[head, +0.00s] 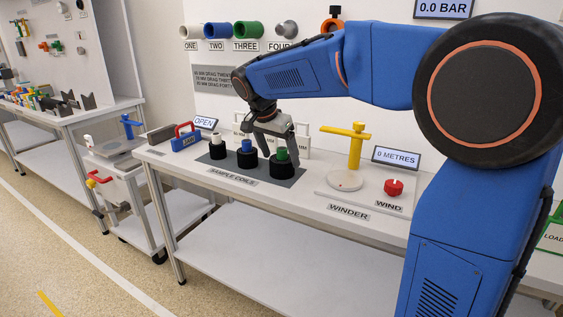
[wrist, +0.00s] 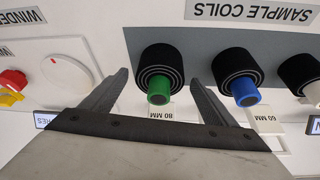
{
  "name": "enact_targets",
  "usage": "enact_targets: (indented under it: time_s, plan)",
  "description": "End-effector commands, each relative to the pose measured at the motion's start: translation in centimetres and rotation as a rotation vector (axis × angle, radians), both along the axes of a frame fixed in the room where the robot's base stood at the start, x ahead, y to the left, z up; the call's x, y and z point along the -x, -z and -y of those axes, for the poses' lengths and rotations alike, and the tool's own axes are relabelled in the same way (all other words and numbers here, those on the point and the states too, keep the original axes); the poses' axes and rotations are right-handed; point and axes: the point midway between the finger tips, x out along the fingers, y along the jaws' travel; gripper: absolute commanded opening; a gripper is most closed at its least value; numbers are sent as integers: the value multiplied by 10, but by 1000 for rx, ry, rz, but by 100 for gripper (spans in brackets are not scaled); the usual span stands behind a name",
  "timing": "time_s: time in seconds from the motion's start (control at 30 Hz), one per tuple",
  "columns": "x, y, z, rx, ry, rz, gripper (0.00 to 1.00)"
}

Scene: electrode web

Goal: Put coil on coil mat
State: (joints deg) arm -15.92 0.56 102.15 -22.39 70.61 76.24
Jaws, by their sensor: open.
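Three black coils stand in a row on a dark grey mat (head: 292,183) labelled SAMPLE COILS: a white-cored coil (head: 217,150), a blue-cored coil (head: 246,160) and a green-cored coil (head: 281,168). My gripper (head: 277,146) is open and empty, above the right part of the mat near the green-cored coil. In the wrist view the open gripper (wrist: 159,78) has its fingers on either side of the green-cored coil (wrist: 160,62) in the picture; contact cannot be told. The blue-cored coil (wrist: 238,72) lies just outside the right finger. No separately labelled coil mat shows.
The winder plate (head: 345,180) with a yellow post (head: 355,150) and red WIND knob (head: 393,187) is right of the coils. Small label cards (wrist: 165,115) stand behind the coils. A blue block with a red handle (head: 186,138) is at left. A trolley (head: 118,165) stands left of the bench.

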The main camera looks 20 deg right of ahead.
Motion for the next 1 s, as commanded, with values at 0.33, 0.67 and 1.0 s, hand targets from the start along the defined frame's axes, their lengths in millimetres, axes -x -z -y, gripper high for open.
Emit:
enact_targets:
  time_s: [0.33, 0.67, 1.0]
  plan:
    - [14, -60, -21, 0, -2, 2, 80]
    - [20, -80, -27, 0, -1, 0, 80]
    - [20, -80, -27, 0, -1, 0, 80]
